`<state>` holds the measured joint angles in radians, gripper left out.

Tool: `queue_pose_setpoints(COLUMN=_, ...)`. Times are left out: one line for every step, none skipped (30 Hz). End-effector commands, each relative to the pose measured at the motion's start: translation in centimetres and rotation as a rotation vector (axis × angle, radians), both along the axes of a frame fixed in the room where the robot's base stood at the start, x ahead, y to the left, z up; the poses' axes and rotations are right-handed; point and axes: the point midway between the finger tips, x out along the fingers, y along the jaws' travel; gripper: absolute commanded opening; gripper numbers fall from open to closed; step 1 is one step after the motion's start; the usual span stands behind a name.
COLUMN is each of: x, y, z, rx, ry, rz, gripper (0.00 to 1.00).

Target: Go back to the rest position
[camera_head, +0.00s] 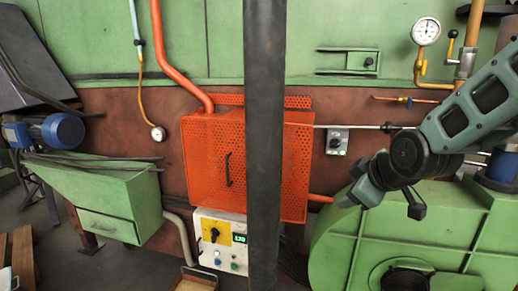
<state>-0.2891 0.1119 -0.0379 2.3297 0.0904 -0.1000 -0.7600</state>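My arm comes in from the right edge, and my gripper (386,203) hangs at its end, in front of the green rounded housing (450,225). Its two fingers point downward and stand apart, with green showing between them. I see nothing held between them. The gripper is to the right of the orange perforated box (215,160) and apart from it.
A dark vertical post (265,140) crosses the middle of the view. A control box (220,240) with a knob and green display sits below the orange box. A pressure gauge (426,31) and pipes are at upper right. A blue motor (62,131) and green chute (100,195) stand left.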

Motion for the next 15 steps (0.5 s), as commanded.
queue_pose_setpoints(x=-3.0, y=2.3, z=-1.1, rx=0.041, ry=0.093, rz=0.008, gripper=0.6)
queue_pose_setpoints(x=-4.8, y=3.4, z=-1.7, rx=0.062, ry=0.151, rz=0.005, gripper=0.6)
queue_pose_setpoints(x=-7.3, y=4.7, z=-2.5, rx=0.083, ry=0.232, rz=-0.002, gripper=0.6)
queue_pose_setpoints(x=-9.2, y=5.5, z=-3.0, rx=0.094, ry=0.29, rz=-0.008, gripper=0.6)
queue_pose_setpoints(x=-11.2, y=6.2, z=-3.6, rx=0.1, ry=0.351, rz=-0.017, gripper=0.6)
queue_pose_setpoints(x=-13.9, y=6.9, z=-4.2, rx=0.101, ry=0.425, rz=-0.033, gripper=0.6)
queue_pose_setpoints(x=-15.7, y=7.3, z=-4.6, rx=0.096, ry=0.478, rz=-0.045, gripper=0.6)
queue_pose_setpoints(x=-17.6, y=7.6, z=-5.0, rx=0.089, ry=0.529, rz=-0.06, gripper=0.6)
queue_pose_setpoints(x=-19.9, y=7.8, z=-5.4, rx=0.074, ry=0.589, rz=-0.081, gripper=0.6)
queue_pose_setpoints(x=-21.5, y=7.8, z=-5.7, rx=0.061, ry=0.627, rz=-0.096, gripper=0.6)
queue_pose_setpoints(x=-22.9, y=7.7, z=-5.9, rx=0.046, ry=0.663, rz=-0.113, gripper=0.6)
queue_pose_setpoints(x=-24.6, y=7.6, z=-6.1, rx=0.026, ry=0.703, rz=-0.135, gripper=0.6)
queue_pose_setpoints(x=-25.7, y=7.4, z=-6.3, rx=0.012, ry=0.728, rz=-0.149, gripper=0.6)
queue_pose_setpoints(x=-26.6, y=7.3, z=-6.4, rx=-0.001, ry=0.748, rz=-0.164, gripper=0.6)
queue_pose_setpoints(x=-27.6, y=7.1, z=-6.5, rx=-0.016, ry=0.77, rz=-0.179, gripper=0.6)
